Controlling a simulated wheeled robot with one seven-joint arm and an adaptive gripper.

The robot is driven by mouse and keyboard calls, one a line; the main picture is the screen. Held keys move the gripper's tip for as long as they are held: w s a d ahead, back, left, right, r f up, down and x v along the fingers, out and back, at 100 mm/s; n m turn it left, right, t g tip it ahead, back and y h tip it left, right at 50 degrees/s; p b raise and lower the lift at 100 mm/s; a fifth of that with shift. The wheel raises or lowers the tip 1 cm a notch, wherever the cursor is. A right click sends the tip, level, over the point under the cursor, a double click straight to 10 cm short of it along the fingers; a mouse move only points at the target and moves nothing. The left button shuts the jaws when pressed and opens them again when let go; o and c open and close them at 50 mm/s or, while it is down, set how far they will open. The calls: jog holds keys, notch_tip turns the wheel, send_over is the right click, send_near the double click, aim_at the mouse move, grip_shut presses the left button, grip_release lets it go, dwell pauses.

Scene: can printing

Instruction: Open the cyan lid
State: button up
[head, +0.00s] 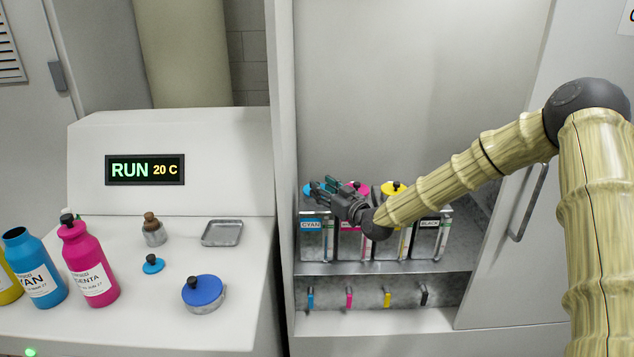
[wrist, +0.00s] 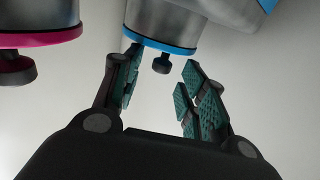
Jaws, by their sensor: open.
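The cyan lid (head: 308,190) sits on top of the tank labelled CYAN (head: 317,238), leftmost in the open cabinet. In the head view my gripper (head: 322,187) is beside this lid and partly covers it. The wrist view looks inverted, with the cyan lid's rim (wrist: 160,46) at the top and its dark knob (wrist: 161,65) pointing down. There my gripper (wrist: 160,75) is open, with the knob in the gap between its fingertips. I see no clear contact. Exact depth is hard to tell.
The magenta lid (head: 357,187) and yellow lid (head: 394,189) are close by on the right; the black tank (head: 428,236) is farther right. The cabinet's partition (head: 284,150) stands close on the left. An uncapped cyan bottle (head: 37,275) and a small blue cap (head: 153,264) are on the counter.

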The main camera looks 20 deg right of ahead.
jog(key=shift+p+x, duration=0.35)
jog(key=shift+x, duration=1.5)
grip_shut()
